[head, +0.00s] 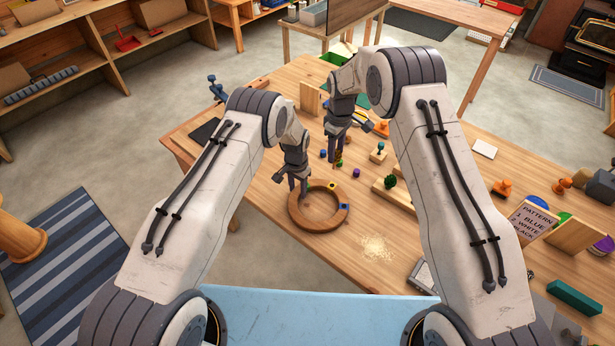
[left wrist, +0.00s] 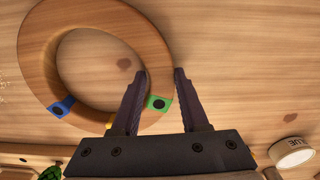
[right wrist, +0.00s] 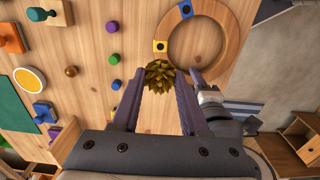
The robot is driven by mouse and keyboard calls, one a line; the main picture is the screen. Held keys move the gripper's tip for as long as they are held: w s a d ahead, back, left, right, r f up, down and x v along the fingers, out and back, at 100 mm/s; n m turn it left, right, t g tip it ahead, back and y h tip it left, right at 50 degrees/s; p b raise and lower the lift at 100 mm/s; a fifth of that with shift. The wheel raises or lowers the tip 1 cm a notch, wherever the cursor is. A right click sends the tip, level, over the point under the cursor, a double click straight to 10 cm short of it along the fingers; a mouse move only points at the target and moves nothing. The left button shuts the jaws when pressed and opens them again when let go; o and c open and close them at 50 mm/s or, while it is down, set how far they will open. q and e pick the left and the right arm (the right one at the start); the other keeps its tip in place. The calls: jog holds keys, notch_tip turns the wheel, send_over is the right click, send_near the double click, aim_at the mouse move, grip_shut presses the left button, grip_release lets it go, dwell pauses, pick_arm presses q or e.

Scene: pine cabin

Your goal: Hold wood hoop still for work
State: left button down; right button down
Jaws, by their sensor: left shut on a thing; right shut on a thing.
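The wood hoop (head: 318,226) lies on the workbench in the head view, with green, yellow (head: 332,186) and blue (head: 345,206) tabs on its rim. My left gripper (head: 292,184) is at the hoop's far-left rim and shut on it. In the left wrist view its fingers (left wrist: 160,72) straddle the rim (left wrist: 38,50) beside the green tab (left wrist: 159,103). My right gripper (head: 338,150) is beyond the hoop, shut on a brown-gold spiky piece like a pine cone (right wrist: 159,76). In the right wrist view the hoop (right wrist: 240,22) is apart from that piece.
Pale shavings (head: 376,248) lie right of the hoop on the bench. Small coloured pegs, wooden blocks and stamps stand beyond and to the right. Bare wood surrounds the hoop's near side.

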aim_at(334, 167)
notch_tip(334, 167, down, 3)
jog(key=shift+n, duration=0.3)
jog(key=shift+f, duration=2.25)
jog(key=shift+s+f, duration=0.1)
jog(key=shift+f, duration=0.35)
jog(key=shift+f, duration=0.75)
jog(key=shift+f, duration=0.25)
